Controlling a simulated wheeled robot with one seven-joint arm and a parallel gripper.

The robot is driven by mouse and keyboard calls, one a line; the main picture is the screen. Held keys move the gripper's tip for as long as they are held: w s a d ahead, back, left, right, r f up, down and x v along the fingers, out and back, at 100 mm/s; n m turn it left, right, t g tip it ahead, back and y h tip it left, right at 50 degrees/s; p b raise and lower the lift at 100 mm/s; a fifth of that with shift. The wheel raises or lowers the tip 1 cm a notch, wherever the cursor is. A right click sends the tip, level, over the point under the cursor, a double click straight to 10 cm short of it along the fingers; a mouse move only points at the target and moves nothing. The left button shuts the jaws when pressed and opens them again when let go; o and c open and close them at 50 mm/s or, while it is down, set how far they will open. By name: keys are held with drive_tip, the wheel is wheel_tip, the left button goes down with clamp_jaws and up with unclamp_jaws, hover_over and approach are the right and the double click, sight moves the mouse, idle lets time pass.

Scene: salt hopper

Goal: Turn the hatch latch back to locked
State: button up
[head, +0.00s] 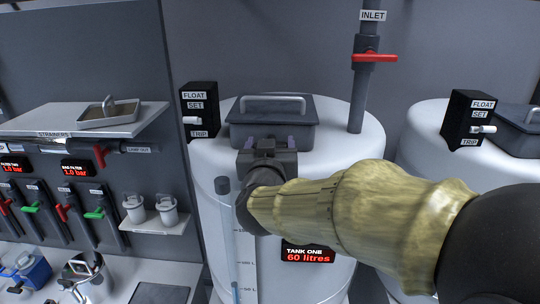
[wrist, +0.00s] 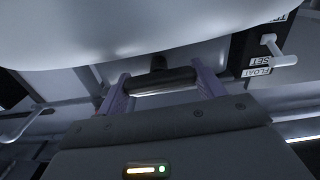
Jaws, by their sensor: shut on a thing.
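The grey hatch (head: 272,132) with its light handle lies shut on top of white tank one (head: 345,130). My gripper (head: 268,142) is at the hatch's front edge, its purple fingertips pointing toward it. The latch is hidden behind my gripper in the head view. In the wrist view, my gripper's purple fingers (wrist: 163,87) stand at both ends of a dark, rounded bar, apparently the latch (wrist: 165,81). They are shut on it. The bar lies crosswise between the fingers. I cannot tell whether it is at locked.
A black float box (head: 199,108) with a white switch stands left of the hatch. The inlet pipe with a red valve handle (head: 375,58) rises behind right. A sight tube (head: 229,230) runs down the tank's front. Tank two's float box (head: 468,118) is at right.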

idle(0.3)
drive_tip(key=o, duration=0.7)
drive_tip(key=shift+s, duration=0.1)
drive_tip(key=s, duration=1.7)
drive_tip(key=shift+a, duration=0.3)
drive_tip(key=shift+f, duration=0.1)
